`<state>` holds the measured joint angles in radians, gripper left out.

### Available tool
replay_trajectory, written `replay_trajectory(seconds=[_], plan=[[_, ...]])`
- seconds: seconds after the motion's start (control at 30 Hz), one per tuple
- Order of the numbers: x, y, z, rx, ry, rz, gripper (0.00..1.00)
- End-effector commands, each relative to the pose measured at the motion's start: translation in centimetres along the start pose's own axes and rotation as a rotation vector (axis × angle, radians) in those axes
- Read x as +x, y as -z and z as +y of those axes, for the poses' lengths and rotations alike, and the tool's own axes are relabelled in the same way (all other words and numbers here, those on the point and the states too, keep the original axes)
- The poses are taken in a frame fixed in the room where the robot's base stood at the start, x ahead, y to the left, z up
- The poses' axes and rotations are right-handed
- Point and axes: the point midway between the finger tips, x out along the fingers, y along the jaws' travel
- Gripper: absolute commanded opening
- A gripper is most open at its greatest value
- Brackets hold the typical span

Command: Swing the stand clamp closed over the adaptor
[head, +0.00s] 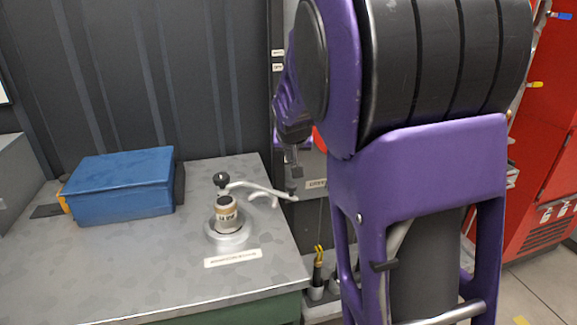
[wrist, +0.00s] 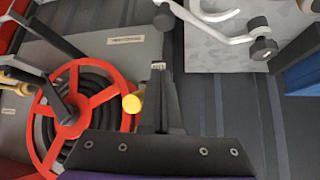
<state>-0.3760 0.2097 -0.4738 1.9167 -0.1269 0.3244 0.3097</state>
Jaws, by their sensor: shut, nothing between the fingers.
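The stand (head: 229,238) is a round metal base on the grey table. The clamp arm also shows at the top of the wrist view (wrist: 205,27). My gripper (head: 296,172) is shut and empty, near the clamp's free end and apparently apart from it. In the wrist view its fingers (wrist: 158,72) are together.
A blue case (head: 122,186) lies on the table (head: 110,270) to the left. A red wheel-shaped hose reel (wrist: 80,115) is at left in the wrist view. Red cabinets (head: 540,130) stand at the right.

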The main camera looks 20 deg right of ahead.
Motion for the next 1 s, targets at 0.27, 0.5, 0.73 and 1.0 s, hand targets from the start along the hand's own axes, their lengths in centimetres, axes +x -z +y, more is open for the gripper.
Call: replay_trajectory(seconds=[0.27,0.5,0.73,1.0], plan=[[5.6,-0.2,0.3,0.002,-0.005,-0.003,0.00],[8.8,-0.7,0.0,0.000,0.001,0.000,0.00],[7.3,-2.9,0.0,0.000,0.000,0.000,0.00],[7.0,-3.4,0.0,0.001,0.000,0.000,0.00]])
